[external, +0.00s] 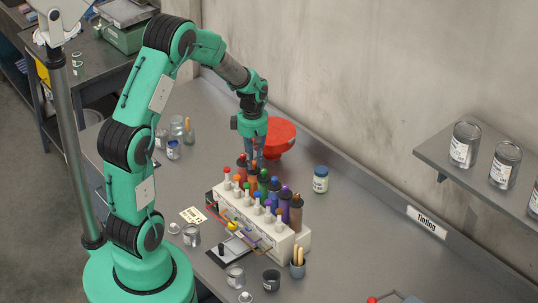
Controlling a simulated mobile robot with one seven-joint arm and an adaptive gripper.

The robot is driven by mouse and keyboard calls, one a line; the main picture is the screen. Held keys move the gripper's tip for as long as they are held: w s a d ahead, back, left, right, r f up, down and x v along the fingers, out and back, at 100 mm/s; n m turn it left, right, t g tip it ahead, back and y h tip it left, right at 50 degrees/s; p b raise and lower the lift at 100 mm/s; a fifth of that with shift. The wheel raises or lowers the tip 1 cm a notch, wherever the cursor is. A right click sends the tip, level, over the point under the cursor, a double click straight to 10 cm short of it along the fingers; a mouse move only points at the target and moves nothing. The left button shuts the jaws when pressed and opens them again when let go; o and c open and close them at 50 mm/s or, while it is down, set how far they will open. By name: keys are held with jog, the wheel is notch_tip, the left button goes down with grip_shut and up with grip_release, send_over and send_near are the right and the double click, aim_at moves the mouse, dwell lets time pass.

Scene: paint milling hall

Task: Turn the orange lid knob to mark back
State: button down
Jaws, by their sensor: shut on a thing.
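A pale dispenser rack (287,245) stands on the steel bench, with a row of coloured canisters along its back. My gripper (255,163) points down at the far end of that row, between the red-topped canister (241,162) and the green canister (263,180). Its fingers are shut on the orange lid knob, which they hide almost wholly. The orange-brown canister (251,180) shows only in part below the fingers. The marks around the lid and the way the knob points are too small or hidden to read.
A red round dish (281,136) stands right behind my gripper. A labelled jar (320,179) stands to the right of the rack. Cups (235,275) and a brush pot (297,268) stand in front. The bench is clear to the right, below the wall shelf (450,172).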

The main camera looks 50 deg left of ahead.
aim_at(254, 162)
jog(key=shift+w+r, duration=0.1)
jog(key=c, duration=1.6)
grip_release()
jog(key=shift+c, duration=0.2)
notch_tip(254, 162, up, 12)
